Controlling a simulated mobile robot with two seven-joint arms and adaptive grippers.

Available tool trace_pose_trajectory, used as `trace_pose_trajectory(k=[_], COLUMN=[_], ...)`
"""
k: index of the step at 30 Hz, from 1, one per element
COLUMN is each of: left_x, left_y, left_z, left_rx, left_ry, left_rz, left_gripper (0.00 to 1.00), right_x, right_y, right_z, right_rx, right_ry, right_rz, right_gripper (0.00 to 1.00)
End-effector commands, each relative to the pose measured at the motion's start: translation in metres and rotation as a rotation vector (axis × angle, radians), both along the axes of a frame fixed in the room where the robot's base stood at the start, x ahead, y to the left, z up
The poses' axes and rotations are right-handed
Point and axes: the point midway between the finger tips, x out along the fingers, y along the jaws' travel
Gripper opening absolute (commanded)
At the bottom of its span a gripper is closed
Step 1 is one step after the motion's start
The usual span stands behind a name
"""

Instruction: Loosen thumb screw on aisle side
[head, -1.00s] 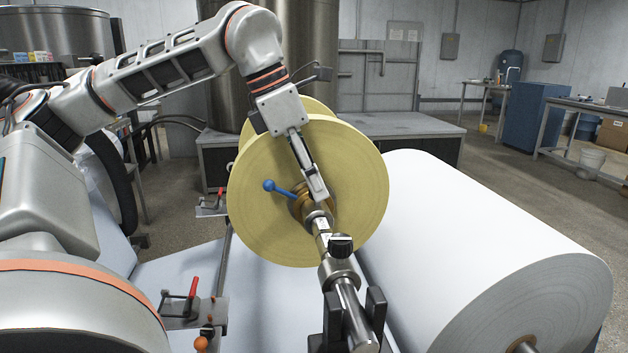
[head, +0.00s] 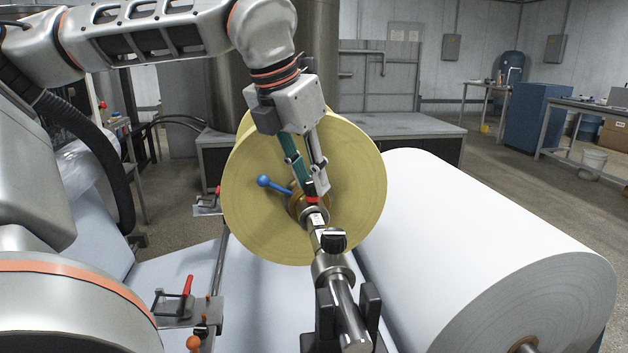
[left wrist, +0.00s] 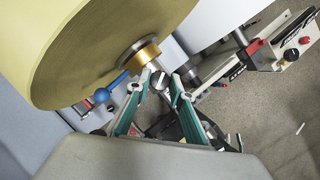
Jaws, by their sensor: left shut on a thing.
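My left gripper (head: 316,192) reaches down from above to the shaft, just in front of the yellow roll (head: 250,195). Its fingers are shut on the thumb screw at the silver collar (head: 316,216); the fingertips mostly hide the screw in the head view. In the left wrist view the fingertips (left wrist: 159,82) are on either side of a small grey knob, beside the brass core (left wrist: 139,52). A black knob (head: 333,240) stands on the shaft nearer to me, apart from the fingers. My right gripper is not in view.
A blue-ended lever (head: 265,181) sticks out by the roll's core. The shaft end (head: 350,325) rests in a black holder. A large white paper roll (head: 480,240) lies to the right. A red-handled clamp (head: 186,290) stands at lower left.

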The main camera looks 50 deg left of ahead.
Motion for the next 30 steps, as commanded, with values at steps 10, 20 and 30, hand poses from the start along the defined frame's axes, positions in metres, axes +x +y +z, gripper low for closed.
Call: trace_pose_trajectory(k=[10, 20, 30], left_x=[0.003, 0.004, 0.004], left_y=[-0.002, -0.003, -0.004], left_z=[-0.006, -0.005, -0.003], left_rx=[0.007, 0.005, 0.002], left_ry=[0.009, 0.006, 0.004], left_rz=[0.331, 0.626, 0.827], left_gripper=[0.00, 0.00, 0.00], right_x=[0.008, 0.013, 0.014], right_y=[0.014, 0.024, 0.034], right_z=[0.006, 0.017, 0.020], right_rx=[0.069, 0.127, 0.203], right_ry=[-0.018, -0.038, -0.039], right_rz=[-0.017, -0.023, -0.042], right_gripper=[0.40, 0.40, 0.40])
